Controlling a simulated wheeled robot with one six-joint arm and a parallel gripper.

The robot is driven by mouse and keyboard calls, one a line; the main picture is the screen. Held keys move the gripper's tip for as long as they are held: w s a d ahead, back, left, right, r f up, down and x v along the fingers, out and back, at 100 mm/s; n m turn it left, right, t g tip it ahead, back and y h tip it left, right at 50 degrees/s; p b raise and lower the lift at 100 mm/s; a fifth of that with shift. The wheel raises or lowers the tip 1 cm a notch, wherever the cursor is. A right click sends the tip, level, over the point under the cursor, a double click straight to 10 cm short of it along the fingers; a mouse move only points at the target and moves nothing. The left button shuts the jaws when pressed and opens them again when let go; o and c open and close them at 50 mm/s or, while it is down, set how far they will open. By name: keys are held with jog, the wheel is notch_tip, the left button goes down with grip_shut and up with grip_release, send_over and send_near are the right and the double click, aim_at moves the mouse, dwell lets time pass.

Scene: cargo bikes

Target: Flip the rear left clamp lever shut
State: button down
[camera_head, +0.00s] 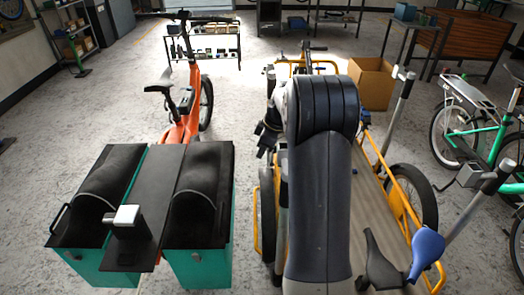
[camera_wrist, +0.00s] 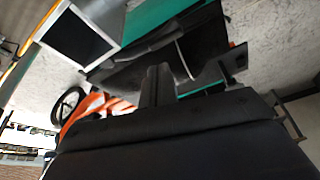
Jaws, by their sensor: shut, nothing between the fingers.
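I cannot pick out the rear left clamp lever with certainty in either view. In the head view, a cargo bike with a yellow frame (camera_head: 408,210) and a long deck (camera_head: 372,225) stands right of centre, and my raised arm hides much of its left side. In the wrist view, my gripper (camera_wrist: 157,72) shows as two dark fingers close together, shut and empty. Behind it are black and teal surfaces. Whether the fingers touch anything there I cannot tell.
An orange bike (camera_head: 178,130) with teal boxes (camera_head: 200,262) stands left. A silver block (camera_head: 122,216) sits between the boxes. A cardboard box (camera_head: 372,84) stands behind the cargo bike, and a green bike (camera_head: 487,140) at right.

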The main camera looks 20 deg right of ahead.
jog(key=shift+r, duration=0.15)
jog(key=v, duration=1)
jog(key=shift+r, duration=0.25)
jog(key=shift+f, duration=0.1)
jog(key=w+a+f+m+t+h+p, duration=0.25)
jog(key=w+a+f+m+p, duration=0.2)
jog(key=w+f+m, duration=0.5)
jog(key=shift+n+g, duration=0.25)
jog(key=shift+g, duration=0.3)
jog(key=shift+d+v, duration=0.15)
jog(key=shift+v, duration=1.15)
jog(key=shift+d+v, duration=0.1)
jog(key=shift+v, duration=1.2)
